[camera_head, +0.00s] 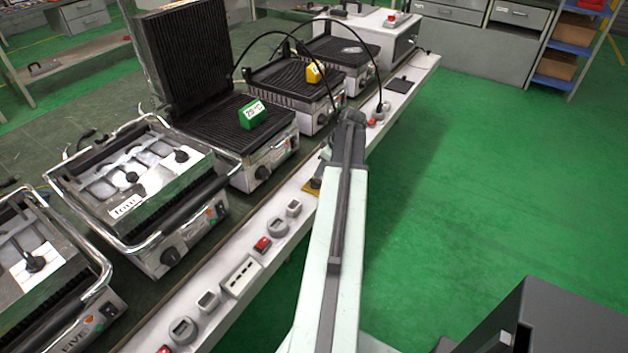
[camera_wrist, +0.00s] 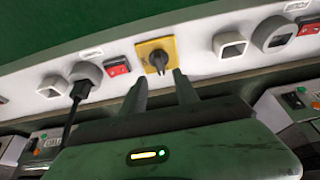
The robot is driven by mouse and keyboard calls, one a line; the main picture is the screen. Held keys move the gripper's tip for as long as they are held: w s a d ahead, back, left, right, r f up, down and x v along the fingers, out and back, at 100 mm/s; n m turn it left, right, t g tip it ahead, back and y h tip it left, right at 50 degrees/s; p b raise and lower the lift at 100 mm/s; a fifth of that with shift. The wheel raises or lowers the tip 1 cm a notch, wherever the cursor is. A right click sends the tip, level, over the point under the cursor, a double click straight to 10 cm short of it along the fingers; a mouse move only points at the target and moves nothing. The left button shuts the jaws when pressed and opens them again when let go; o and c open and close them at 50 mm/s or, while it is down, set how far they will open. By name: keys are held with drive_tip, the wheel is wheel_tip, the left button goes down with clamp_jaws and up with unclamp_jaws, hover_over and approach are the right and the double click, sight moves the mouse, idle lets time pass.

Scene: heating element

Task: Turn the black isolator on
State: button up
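The black isolator is a black rotary knob (camera_wrist: 158,60) on a square yellow plate, fixed to the white panel at the top middle of the wrist view. In the head view only part of its yellow plate (camera_head: 312,188) shows beside my arm; the knob is hidden there. My gripper (camera_wrist: 160,78) points at the isolator with its two dark fingers apart. The fingertips are close to the plate's lower edge in the wrist view, one on each side of the knob. I cannot tell whether they touch it. In the head view my arm hides the fingers.
A red switch (camera_wrist: 117,66) and a round socket with a black plug (camera_wrist: 80,90) are left of the isolator. A white square socket (camera_wrist: 229,44) is right of it. Contact grills (camera_head: 150,170) line the bench behind the panel. Green floor (camera_head: 480,180) on the right is clear.

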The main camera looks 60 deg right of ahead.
sight(316, 179)
drive_tip(key=b+x, duration=0.5)
drive_tip(key=x, duration=0.1)
drive_tip(key=shift+f, duration=0.3)
drive_tip(key=shift+r, duration=0.15)
